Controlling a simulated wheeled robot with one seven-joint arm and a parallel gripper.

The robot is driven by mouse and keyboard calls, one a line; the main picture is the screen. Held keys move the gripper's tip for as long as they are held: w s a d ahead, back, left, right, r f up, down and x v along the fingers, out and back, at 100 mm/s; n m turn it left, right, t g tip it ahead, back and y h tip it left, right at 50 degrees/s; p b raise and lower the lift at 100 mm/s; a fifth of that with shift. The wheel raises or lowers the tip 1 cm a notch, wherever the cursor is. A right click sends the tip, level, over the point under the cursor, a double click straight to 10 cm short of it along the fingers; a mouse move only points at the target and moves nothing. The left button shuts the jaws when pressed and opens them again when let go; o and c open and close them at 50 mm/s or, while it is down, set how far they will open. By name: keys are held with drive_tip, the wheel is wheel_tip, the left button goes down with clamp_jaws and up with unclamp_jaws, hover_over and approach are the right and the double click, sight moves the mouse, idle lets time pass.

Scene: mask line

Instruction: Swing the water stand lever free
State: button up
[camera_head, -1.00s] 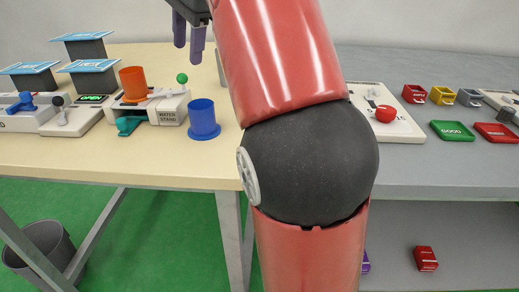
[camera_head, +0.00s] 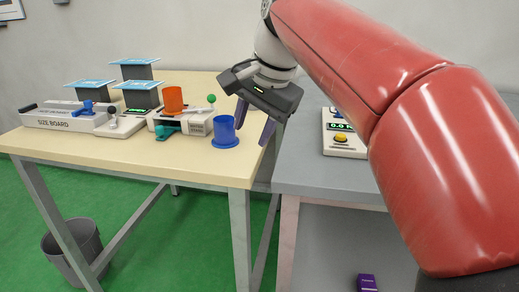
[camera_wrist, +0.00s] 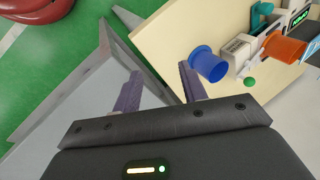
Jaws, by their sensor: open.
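The water stand (camera_head: 200,122) is a pale block on the beige table, with an orange cup (camera_head: 172,100) on it and a teal part (camera_head: 166,131) at its front. Its lever has a green knob (camera_head: 211,98) at the right end; the knob also shows in the wrist view (camera_wrist: 249,82). How the lever sits against the cup is too small to tell. A blue flanged cup (camera_head: 224,132) stands just right of the stand. My gripper (camera_head: 254,122) is open and empty, pointing down right of the blue cup, apart from the knob. In the wrist view the blue cup (camera_wrist: 207,63) lies beyond the right finger.
The size board (camera_head: 60,117) and several blue-topped dark stands (camera_head: 138,95) are at the left. A grey table (camera_head: 310,175) adjoins on the right, with a white device (camera_head: 345,145) on it. A bin (camera_head: 72,248) stands on the green floor.

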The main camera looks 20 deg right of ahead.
drive_tip(key=shift+n, duration=0.9)
drive_tip(key=s+f, duration=0.2)
drive_tip(key=f, duration=0.1)
drive_tip(key=shift+s+a+f, duration=0.1)
drive_tip(key=shift+s+a, duration=0.1)
